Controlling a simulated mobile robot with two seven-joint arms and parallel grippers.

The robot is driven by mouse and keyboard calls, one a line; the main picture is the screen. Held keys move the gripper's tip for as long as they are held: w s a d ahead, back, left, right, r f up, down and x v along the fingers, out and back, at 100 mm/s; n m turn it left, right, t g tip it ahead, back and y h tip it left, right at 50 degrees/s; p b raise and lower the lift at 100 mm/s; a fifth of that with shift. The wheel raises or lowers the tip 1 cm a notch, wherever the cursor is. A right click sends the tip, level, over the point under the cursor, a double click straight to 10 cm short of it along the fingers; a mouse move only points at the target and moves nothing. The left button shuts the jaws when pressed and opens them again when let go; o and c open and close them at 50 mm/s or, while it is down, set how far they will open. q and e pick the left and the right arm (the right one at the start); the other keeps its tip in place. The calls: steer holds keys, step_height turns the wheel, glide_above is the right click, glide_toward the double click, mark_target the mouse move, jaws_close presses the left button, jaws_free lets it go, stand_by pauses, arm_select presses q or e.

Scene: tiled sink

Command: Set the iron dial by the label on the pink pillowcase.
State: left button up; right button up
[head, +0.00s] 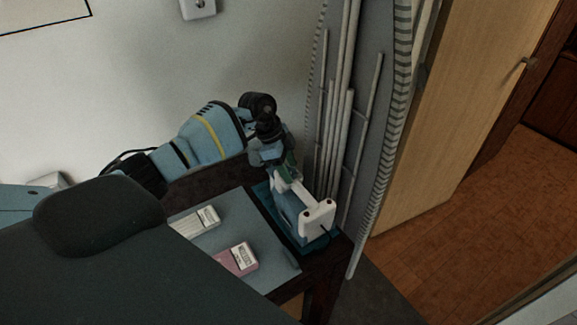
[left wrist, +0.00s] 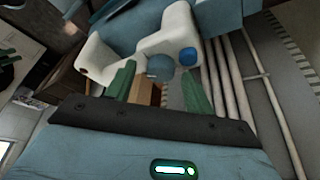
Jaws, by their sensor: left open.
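The pink pillowcase (head: 228,262) lies folded on the table in the head view, with a white label on top; the label's print is too small to read. The white and blue iron (head: 317,219) stands on a teal base at the table's right end. My left gripper (head: 284,172) is over the far end of the iron, fingers pointing down at it. In the left wrist view its green fingers (left wrist: 158,85) are open, one on each side of a grey-blue round part (left wrist: 160,67). I cannot tell whether the fingers touch anything. My right gripper is out of view.
A pale striped folded cloth (head: 195,222) lies left of the pillowcase on the grey-blue table cover (head: 265,283). A grey rack with upright pale rods (head: 340,130) stands close behind the iron. The wall is behind my left arm. Wooden floor is free at the right.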

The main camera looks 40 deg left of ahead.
arm_select(q)
steer(key=c, duration=1)
